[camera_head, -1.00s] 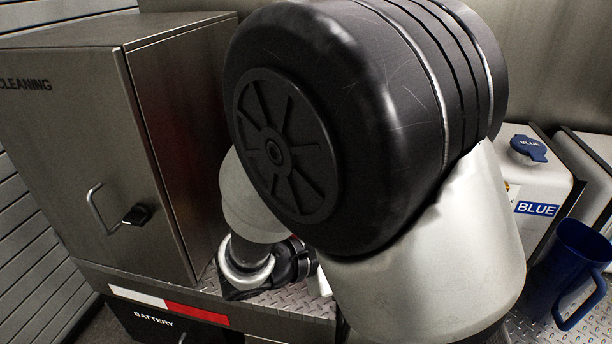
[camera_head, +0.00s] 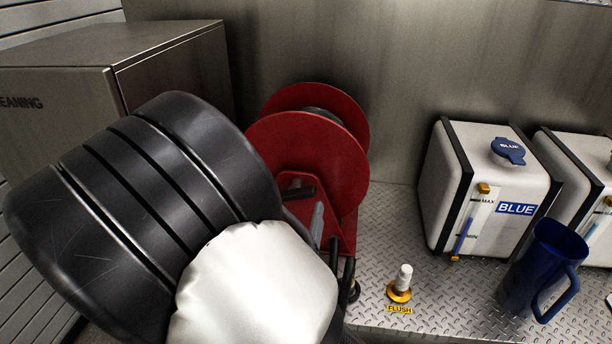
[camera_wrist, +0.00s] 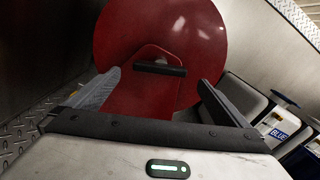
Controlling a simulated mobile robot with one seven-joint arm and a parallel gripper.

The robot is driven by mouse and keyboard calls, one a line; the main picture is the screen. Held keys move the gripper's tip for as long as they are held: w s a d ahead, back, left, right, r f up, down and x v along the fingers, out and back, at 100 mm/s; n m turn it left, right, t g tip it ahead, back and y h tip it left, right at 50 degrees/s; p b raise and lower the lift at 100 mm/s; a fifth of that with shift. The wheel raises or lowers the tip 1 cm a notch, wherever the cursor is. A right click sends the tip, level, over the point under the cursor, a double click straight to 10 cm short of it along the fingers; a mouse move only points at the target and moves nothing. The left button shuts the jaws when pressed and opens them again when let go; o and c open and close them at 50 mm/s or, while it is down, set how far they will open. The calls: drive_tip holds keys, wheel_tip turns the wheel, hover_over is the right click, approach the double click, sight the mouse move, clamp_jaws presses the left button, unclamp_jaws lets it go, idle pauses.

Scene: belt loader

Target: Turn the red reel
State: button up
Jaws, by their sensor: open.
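The red reel (camera_head: 315,150) stands upright on the metal deck, with two round red flanges and a dark core between them. In the wrist view the reel's red disc (camera_wrist: 195,35) fills the upper middle. My gripper (camera_wrist: 159,79) is open, one finger on each side of the crank, with the handle between the fingertips in the picture. I cannot tell whether they touch it. In the head view my arm hides most of the gripper and the reel's lower left.
A metal cleaning cabinet (camera_head: 60,110) stands left of the reel. To the right are a white BLUE tank (camera_head: 450,195), a second tank (camera_head: 585,190), a blue jug (camera_head: 545,265) and a FLUSH knob (camera_head: 402,285). Bare deck (camera_head: 385,230) lies between reel and tank.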

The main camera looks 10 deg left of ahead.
sight(292, 200)
drive_tip(key=w, duration=0.7)
drive_tip(key=shift+w, duration=0.25)
drive_tip(key=c, duration=1.5)
